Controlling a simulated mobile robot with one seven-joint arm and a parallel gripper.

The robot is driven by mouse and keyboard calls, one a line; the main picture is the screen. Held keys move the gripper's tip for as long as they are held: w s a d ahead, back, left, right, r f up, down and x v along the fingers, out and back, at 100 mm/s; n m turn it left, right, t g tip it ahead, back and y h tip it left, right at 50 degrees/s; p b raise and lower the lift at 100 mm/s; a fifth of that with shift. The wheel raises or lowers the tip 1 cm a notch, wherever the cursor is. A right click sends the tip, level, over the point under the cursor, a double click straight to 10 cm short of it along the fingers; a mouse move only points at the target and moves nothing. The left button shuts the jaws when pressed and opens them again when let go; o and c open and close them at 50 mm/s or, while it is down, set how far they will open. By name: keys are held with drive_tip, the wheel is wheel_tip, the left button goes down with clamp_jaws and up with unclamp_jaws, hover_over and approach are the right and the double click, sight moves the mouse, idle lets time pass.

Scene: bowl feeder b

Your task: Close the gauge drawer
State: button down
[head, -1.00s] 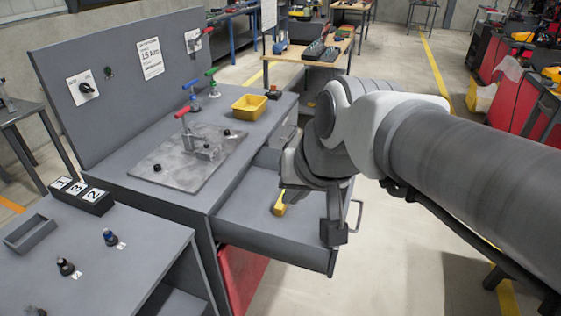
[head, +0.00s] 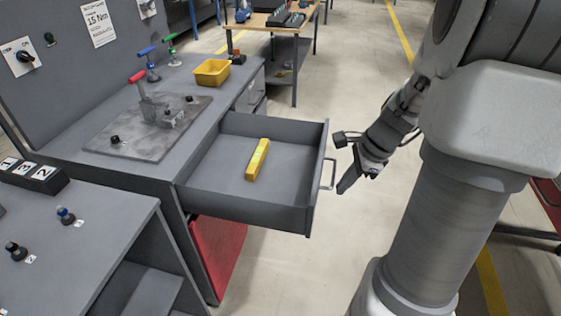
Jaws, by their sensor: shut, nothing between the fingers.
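The gauge drawer (head: 212,184) is pulled out from the grey workbench, toward the right. A yellow block-shaped object (head: 257,160) lies on its floor. The drawer's front carries a metal bar handle (head: 328,174) on its outer right face. My gripper (head: 345,186) is just right of the handle, outside the drawer, pointing down and to the left. It is shut and empty. It looks close to the handle, but I cannot tell whether they touch.
On the bench top are a metal plate (head: 125,141) with a red-handled clamp (head: 144,94) and a yellow bin (head: 212,72). A red panel (head: 216,245) is below the drawer. A lower grey table (head: 98,235) stands at the front left. Floor right of the drawer is open.

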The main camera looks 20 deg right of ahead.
wheel_tip(320, 180, down, 4)
drive_tip(key=s+d+m+y, duration=0.1)
drive_tip(key=s+d+m, duration=0.2)
drive_tip(key=w+a+f+b, duration=0.4)
drive_tip(key=a+f, duration=0.2)
drive_tip(key=f, duration=0.3)
drive_tip(key=shift+w+a, duration=0.25)
drive_tip(key=shift+f, duration=0.1)
drive_tip(key=w+a+p, duration=0.3)
drive_tip(key=w+a, duration=0.4)
drive_tip(key=a, duration=0.3)
drive_tip(key=w+a+p, duration=0.4)
drive_tip(key=w+a, duration=0.3)
drive_tip(key=a, duration=0.3)
drive_tip(key=w+a+p, duration=0.4)
drive_tip(key=w+a, duration=0.4)
drive_tip(key=a, duration=0.2)
drive_tip(key=shift+a, duration=0.25)
